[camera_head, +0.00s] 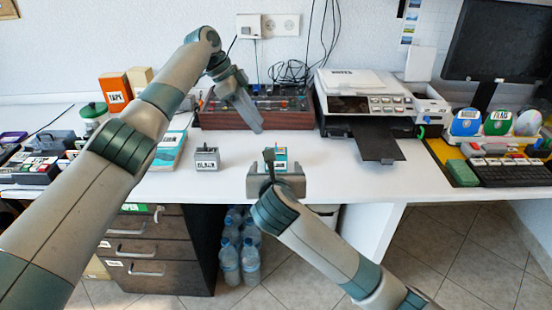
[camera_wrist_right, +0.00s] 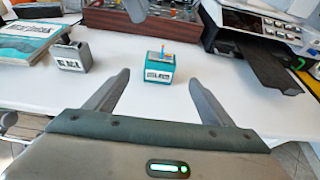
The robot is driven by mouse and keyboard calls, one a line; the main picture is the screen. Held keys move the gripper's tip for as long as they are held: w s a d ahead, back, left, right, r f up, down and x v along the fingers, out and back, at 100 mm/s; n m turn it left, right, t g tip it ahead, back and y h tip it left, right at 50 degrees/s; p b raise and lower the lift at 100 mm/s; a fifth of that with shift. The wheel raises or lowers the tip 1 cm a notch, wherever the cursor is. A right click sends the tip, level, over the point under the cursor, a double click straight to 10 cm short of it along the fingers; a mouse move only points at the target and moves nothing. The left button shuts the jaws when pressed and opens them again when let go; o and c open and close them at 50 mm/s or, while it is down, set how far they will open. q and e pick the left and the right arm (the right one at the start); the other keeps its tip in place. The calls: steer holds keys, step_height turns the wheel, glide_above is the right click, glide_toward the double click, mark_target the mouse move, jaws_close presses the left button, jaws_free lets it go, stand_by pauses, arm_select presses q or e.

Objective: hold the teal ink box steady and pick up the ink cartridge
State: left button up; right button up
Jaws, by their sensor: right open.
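The teal ink box (camera_wrist_right: 158,76) with a white label stands upright on the white table; in the head view (camera_head: 281,162) my right arm partly covers it. A small blue and orange piece (camera_wrist_right: 163,53) stands up from its top; I cannot tell for sure that this is the ink cartridge. My right gripper (camera_wrist_right: 160,82) is open and empty, its fingers either side of the box in the picture, with gaps on both sides. My left gripper (camera_head: 258,130) hangs above the table behind the box, fingers pointing down; its jaw gap does not show.
A grey labelled box (camera_head: 207,158) stands left of the teal box, near a teal book (camera_head: 168,152). A printer (camera_head: 362,100) with its dark tray out stands at the back right. A dark red-brown rack (camera_head: 215,121) stands behind.

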steer(key=x, duration=1.6)
steer(key=shift+w+f, duration=0.25)
steer(key=shift+w, duration=0.1)
steer(key=c, duration=1.1)
arm_select(q)
steer(key=shift+c, duration=0.5)
